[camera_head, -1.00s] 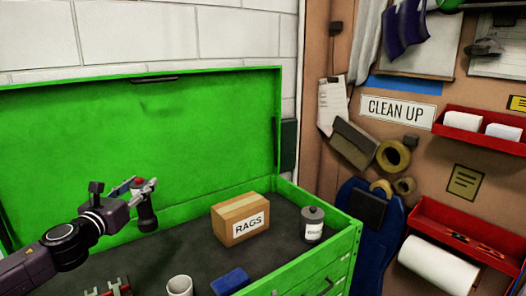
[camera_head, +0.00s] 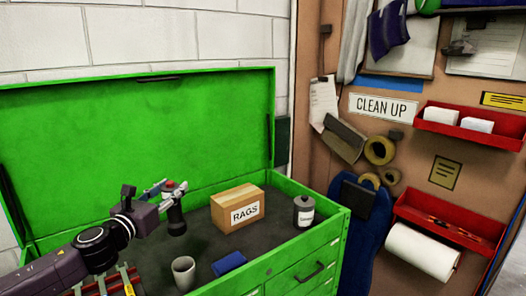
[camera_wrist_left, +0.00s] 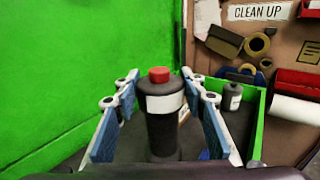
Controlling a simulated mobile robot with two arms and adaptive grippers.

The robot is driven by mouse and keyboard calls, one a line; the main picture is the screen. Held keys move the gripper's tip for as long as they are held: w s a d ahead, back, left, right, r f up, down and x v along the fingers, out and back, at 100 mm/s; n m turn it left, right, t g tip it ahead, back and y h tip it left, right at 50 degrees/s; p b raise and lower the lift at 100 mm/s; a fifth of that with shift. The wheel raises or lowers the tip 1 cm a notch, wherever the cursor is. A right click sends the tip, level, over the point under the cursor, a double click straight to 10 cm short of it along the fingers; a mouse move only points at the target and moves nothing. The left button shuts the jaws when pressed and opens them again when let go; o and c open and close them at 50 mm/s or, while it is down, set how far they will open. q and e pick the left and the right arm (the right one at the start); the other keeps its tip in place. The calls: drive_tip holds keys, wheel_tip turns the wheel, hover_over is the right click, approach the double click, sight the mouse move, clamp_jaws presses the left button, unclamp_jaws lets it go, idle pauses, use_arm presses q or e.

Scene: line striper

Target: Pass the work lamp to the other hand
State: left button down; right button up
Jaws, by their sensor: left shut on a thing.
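The work lamp (camera_head: 176,215) is a dark upright cylinder with a red top and a pale band. It also shows large in the middle of the left wrist view (camera_wrist_left: 162,130). My left gripper (camera_head: 172,190) is shut on the lamp near its top, with a blue-padded finger on each side of it. The lamp is above the dark top of the green tool chest, left of the rags box. I cannot tell whether its lower end touches the surface. My right gripper is not in view.
The cardboard RAGS box (camera_head: 238,208), a grey bottle (camera_head: 303,211), a pale cup (camera_head: 184,271) and a blue block (camera_head: 229,263) stand on the chest top. The green chest lid (camera_head: 130,150) rises behind. A tool tray (camera_head: 108,283) is at the front left.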

use_arm(q)
drive_tip(key=s+d+r+m+g+h, duration=0.1)
drive_tip(key=s+d+m+h, duration=0.1)
drive_tip(key=d, duration=0.9)
drive_tip(key=s+d+m+g+h, duration=0.1)
drive_tip(key=d+h, duration=0.2)
drive_tip(key=d, duration=0.8)
drive_tip(key=s+a+f+n+t+y, duration=0.1)
drive_tip(key=s+a+f+y, duration=0.1)
drive_tip(key=s+f, duration=0.7)
drive_tip(key=s+a+f+n+y, duration=0.1)
drive_tip(key=s+a+f+y, duration=0.15)
drive_tip(key=s+f, duration=0.65)
drive_tip(key=s+a+r+n+t+y, duration=0.1)
drive_tip(key=s+a+n+y, duration=0.15)
drive_tip(key=s+a, duration=0.5)
drive_tip(key=s+a+r+n+t+y, duration=0.1)
drive_tip(key=s+a+n+y, duration=0.2)
drive_tip(key=s, duration=0.8)
wheel_tip(320, 180, down, 8)
drive_tip(key=m+b, duration=0.1)
drive_tip(key=b, duration=0.6)
drive_tip(key=shift+w+a+b, duration=0.3)
drive_tip(key=shift+a+b, duration=0.05)
drive_tip(key=shift+b, duration=0.05)
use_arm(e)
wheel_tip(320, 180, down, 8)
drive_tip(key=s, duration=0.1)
use_arm(q)
drive_tip(key=shift+m, duration=0.25)
